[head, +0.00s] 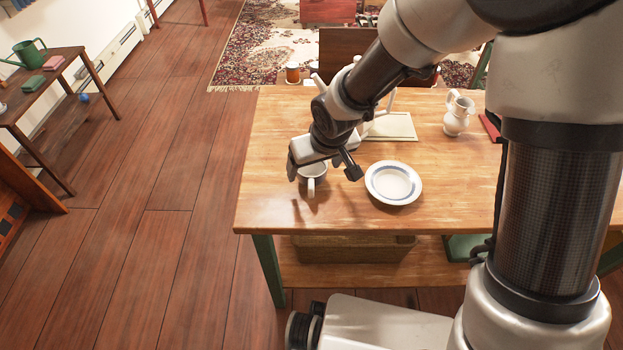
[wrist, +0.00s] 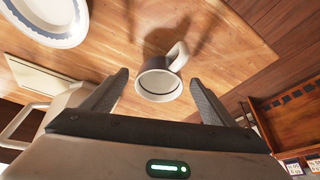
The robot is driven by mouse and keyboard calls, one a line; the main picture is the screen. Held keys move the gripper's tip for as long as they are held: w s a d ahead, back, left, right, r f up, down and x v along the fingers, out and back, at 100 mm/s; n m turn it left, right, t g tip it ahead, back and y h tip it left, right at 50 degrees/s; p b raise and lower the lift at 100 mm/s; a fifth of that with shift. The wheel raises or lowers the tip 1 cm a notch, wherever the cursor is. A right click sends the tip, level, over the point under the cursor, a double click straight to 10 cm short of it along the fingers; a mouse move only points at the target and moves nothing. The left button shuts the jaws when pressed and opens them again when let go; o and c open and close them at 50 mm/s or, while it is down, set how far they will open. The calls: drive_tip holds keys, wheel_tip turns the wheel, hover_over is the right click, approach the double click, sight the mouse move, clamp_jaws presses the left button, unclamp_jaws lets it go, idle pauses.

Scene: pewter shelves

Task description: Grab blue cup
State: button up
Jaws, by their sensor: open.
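A whitish cup (head: 311,186) with a dark, bluish rim line stands on the wooden table (head: 270,205), near its left front. My gripper (wrist: 160,77) is open, with one finger on each side of the cup and gaps between. Whether the fingertips are level with the cup's wall is hard to tell.
A white plate with a blue ring (head: 393,183) lies close to the right of my gripper. Behind are a pale flat tray (head: 391,127), a partly hidden white vessel, a white pitcher (head: 458,116) and an amber jar (head: 293,72). The table's left front is clear.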

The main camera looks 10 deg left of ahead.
drive_tip(key=shift+x, duration=1.2)
drive_tip(key=shift+r, duration=0.1)
drive_tip(key=c, duration=1.2)
